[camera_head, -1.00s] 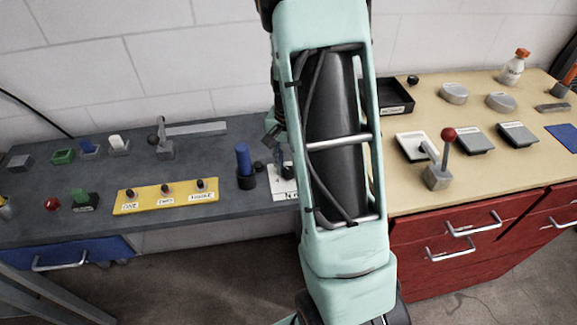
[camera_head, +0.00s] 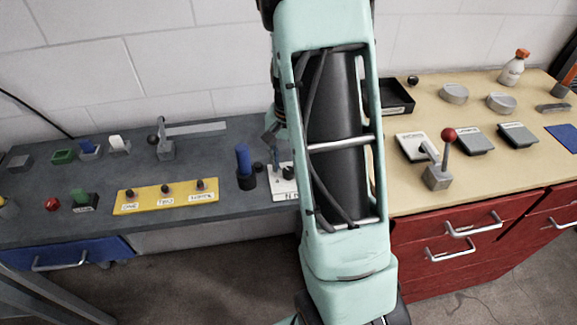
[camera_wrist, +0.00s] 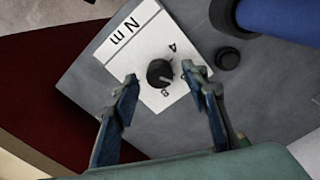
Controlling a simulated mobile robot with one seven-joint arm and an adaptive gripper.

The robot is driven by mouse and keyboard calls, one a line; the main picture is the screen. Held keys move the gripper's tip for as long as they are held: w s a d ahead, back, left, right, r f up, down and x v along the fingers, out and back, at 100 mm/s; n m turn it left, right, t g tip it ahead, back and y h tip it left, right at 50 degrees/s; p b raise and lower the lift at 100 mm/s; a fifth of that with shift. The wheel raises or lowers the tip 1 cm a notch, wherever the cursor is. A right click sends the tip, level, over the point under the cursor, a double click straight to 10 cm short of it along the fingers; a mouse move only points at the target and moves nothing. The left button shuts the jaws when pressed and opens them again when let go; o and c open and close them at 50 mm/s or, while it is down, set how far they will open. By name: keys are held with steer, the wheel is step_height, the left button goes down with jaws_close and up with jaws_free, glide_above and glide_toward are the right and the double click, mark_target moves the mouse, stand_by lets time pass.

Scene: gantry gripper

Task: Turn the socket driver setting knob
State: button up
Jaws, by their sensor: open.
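The setting knob (camera_wrist: 160,73) is a small round black knob with a pale pointer line. It stands on a white plate (camera_wrist: 130,35) marked "N m" with numbers, of which 4 and 8 show. The plate (camera_head: 284,192) and knob (camera_head: 288,173) also show in the head view, partly behind my arm. My gripper (camera_wrist: 162,77) is open, with one blue-grey fingertip on each side of the knob in the wrist view. Gaps show between the knob and both fingers. The height of the fingertips over the knob is hard to tell. In the head view my arm hides most of the gripper.
A blue cylinder (camera_head: 243,160) in a black holder stands left of the plate, with a small black button (camera_wrist: 228,59) between. A yellow switch panel (camera_head: 150,207) lies farther left. The tan bench (camera_head: 480,180) with a red-ball lever (camera_head: 448,136) is at right.

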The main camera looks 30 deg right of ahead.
step_height(320, 180, up, 11)
stand_by(0.3)
steer(key=shift+r, duration=0.1)
